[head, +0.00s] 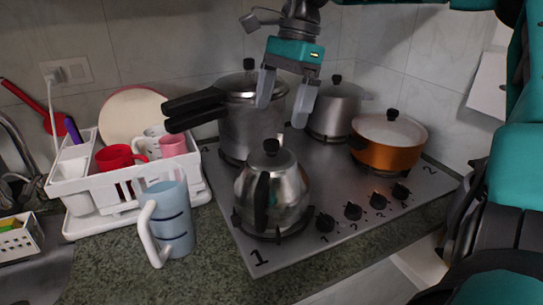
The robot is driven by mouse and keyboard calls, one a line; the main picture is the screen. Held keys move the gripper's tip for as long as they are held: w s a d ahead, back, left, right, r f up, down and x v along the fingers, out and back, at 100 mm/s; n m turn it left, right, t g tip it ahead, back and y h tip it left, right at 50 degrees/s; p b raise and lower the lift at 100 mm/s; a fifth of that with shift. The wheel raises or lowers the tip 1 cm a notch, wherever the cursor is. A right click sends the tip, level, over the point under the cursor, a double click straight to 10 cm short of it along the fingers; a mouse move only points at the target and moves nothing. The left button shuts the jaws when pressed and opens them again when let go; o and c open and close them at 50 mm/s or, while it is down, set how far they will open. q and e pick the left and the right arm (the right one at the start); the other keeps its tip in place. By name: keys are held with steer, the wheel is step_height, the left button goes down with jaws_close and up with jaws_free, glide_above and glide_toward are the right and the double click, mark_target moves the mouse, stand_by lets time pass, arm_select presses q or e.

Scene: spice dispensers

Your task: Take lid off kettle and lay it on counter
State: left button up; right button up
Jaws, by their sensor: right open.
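A shiny metal kettle (285,207) stands on the front left burner of the stove. A black handle runs down the kettle's near side. My right gripper (284,102) hangs above and behind the kettle in the picture, with its two grey fingers apart and pointing down. Nothing is between the fingers, and they overlap the pressure cooker's right side in the picture. The green granite counter (110,265) shows in front and to the left. My left gripper is not in view.
A pressure cooker (236,125) with a long black handle, a grey pot (335,110) and an orange pan (388,142) occupy the other burners. A blue jug (172,215) stands left of the stove, before a white dish rack (120,185). The counter in front of the jug is clear.

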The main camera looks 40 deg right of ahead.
mark_target(272, 141)
steer(key=x, duration=0.7)
steer(key=shift+a+f, duration=0.2)
steer(key=shift+f, duration=0.1)
steer(key=shift+c, duration=0.2)
